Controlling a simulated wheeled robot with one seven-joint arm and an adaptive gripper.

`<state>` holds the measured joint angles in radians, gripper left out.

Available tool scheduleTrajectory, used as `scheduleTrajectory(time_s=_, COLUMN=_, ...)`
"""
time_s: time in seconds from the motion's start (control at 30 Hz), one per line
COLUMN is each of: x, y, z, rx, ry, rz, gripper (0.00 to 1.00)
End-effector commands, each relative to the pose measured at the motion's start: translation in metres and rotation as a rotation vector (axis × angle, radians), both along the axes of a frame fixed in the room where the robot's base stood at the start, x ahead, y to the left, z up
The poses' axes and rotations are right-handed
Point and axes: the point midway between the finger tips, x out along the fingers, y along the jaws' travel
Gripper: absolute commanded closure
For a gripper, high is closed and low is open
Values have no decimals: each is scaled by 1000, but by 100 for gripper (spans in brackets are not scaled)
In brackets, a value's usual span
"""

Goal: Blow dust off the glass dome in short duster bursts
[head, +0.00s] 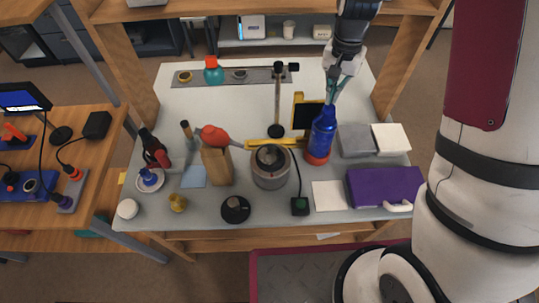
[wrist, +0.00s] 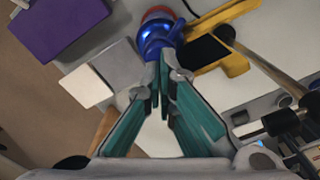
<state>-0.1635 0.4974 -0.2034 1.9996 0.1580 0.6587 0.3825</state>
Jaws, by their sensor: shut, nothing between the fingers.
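A blue can with a red base (head: 322,138), which looks like the duster, stands upright at the right of the grey table. It also shows in the wrist view (wrist: 158,36) beyond my fingertips. My gripper (head: 334,102) points down at the can's top, fingers shut and empty; it also shows in the wrist view (wrist: 158,88). I cannot tell whether the tips touch the can. A grey round pot (head: 271,172) with a dark, round top stands at the table's middle; this may hold the glass dome, but no clear glass or dust can be made out.
A red bulb (head: 213,136) sits on a tan block (head: 217,165) left of the pot. A dark post stand (head: 277,100) and a yellow-framed black panel (head: 306,113) are close to the can. Grey and purple boxes (head: 385,186) fill the right side.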

Motion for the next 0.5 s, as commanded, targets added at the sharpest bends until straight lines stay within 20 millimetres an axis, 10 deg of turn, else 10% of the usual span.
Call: scheduleTrajectory(time_s=0.5, x=0, y=0, z=-19, rx=0, ry=1, rz=0, gripper=100)
